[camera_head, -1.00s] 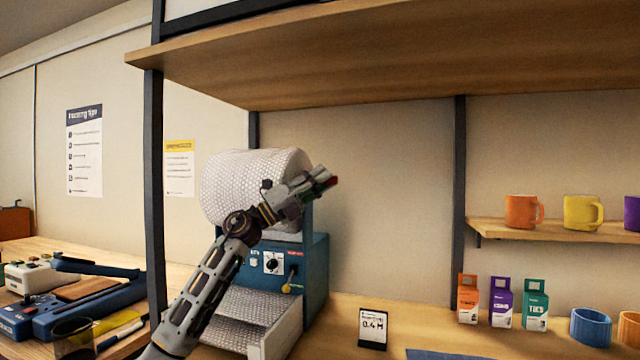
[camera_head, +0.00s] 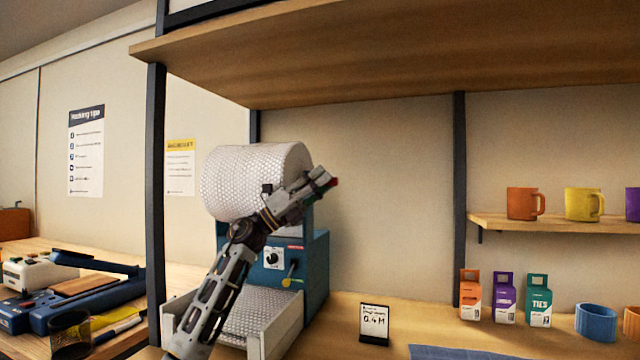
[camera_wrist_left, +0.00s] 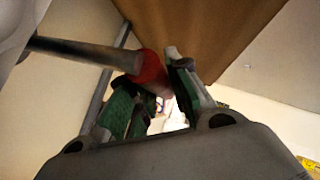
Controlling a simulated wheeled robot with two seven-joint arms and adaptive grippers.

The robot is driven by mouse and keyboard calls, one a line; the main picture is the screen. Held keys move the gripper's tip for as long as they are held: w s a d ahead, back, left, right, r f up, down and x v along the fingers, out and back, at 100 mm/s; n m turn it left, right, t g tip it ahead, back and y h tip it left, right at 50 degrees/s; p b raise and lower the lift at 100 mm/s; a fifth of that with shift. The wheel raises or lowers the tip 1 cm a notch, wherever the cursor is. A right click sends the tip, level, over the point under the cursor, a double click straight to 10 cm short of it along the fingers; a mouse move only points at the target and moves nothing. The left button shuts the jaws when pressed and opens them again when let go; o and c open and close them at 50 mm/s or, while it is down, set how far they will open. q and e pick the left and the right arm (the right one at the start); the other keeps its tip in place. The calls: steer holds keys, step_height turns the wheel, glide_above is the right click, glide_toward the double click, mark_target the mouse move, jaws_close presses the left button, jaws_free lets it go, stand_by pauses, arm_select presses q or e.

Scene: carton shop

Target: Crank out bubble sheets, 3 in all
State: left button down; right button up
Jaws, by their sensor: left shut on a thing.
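A large bubble-wrap roll (camera_head: 245,185) sits on top of a blue dispenser machine (camera_head: 318,262). The machine's front has a dial (camera_head: 273,258) and a small yellow-tipped lever (camera_head: 287,282). Bubble sheet (camera_head: 252,314) lies in the white tray (camera_head: 284,325) below it, partly hidden by my left arm. My left gripper (camera_head: 322,181) is in front of the roll's right end, shut on a red crank grip. In the left wrist view the red grip (camera_wrist_left: 152,70), at the end of a dark bar (camera_wrist_left: 85,52), is between the fingers (camera_wrist_left: 150,88). My right gripper is out of view.
A small card reading 0.4 M (camera_head: 374,322) stands right of the machine. A wooden shelf (camera_head: 330,60) hangs above, with a dark post (camera_head: 156,190) at left. Several boxes (camera_head: 503,298) and mugs stand at right. A cluttered bench (camera_head: 60,250) is at left.

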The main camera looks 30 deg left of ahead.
arm_select(q)
steer(key=shift+f, duration=0.55)
steer(key=f, duration=0.1)
steer(key=f+b, duration=0.1)
steer(key=f, duration=0.2)
steer(key=shift+w, duration=0.25)
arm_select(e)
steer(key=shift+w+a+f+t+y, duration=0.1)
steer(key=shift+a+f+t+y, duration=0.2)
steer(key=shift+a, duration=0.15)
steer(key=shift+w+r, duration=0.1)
